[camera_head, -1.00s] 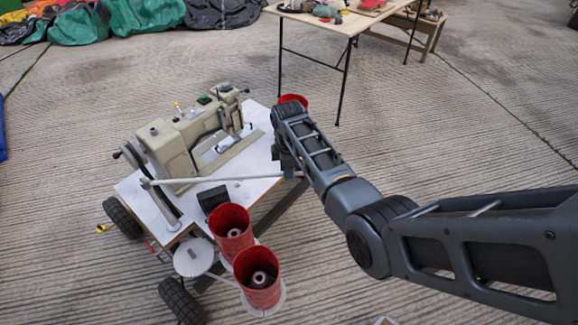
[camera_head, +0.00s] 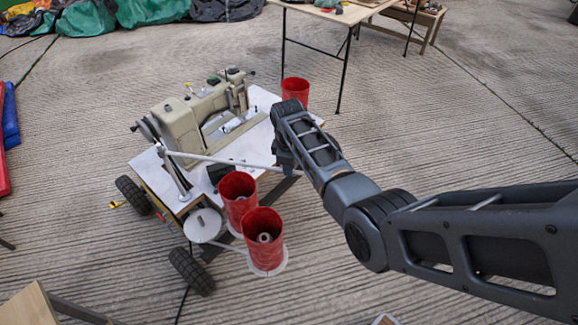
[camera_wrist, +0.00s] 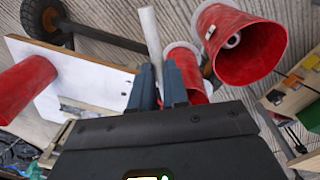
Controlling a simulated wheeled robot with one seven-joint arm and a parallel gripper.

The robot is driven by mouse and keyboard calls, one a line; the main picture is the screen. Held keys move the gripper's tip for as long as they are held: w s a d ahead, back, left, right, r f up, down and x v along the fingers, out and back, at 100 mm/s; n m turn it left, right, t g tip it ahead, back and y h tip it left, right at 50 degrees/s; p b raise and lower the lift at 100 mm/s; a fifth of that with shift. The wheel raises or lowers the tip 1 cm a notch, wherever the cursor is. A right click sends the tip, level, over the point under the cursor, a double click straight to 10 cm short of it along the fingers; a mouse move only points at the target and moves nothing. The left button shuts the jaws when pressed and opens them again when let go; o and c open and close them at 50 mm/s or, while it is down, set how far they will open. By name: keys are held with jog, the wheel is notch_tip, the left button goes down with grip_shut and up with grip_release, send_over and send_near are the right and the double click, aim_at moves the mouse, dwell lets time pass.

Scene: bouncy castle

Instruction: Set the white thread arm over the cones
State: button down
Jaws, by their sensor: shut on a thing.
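The white thread arm (camera_head: 218,159) is a thin pale rod running from a short post on the sewing-machine cart to my gripper. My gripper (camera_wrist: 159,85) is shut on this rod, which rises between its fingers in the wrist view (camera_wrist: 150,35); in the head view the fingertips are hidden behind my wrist. Two red cones (camera_head: 238,205) (camera_head: 263,245) stand side by side at the cart's near edge, open ends up, with pale spools inside. The rod passes behind them in the picture, not above them. A third red cone (camera_head: 296,90) stands at the cart's far right corner.
A beige sewing machine (camera_head: 200,115) sits on the white cart top (camera_head: 262,98). The cart has black wheels (camera_head: 190,270). A work table (camera_head: 340,12) stands behind. A wooden corner (camera_head: 30,305) shows at lower left. The concrete floor between is mostly clear.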

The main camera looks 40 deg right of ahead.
jog(key=c, duration=1.1)
grip_release()
jog(key=shift+s+a, duration=0.15)
jog(key=shift+a, duration=0.2)
jog(key=shift+d, duration=0.1)
jog(key=r, duration=0.7)
jog(key=shift+s+a+r, duration=0.1)
jog(key=shift+a+r, duration=0.15)
jog(key=shift+r, duration=0.1)
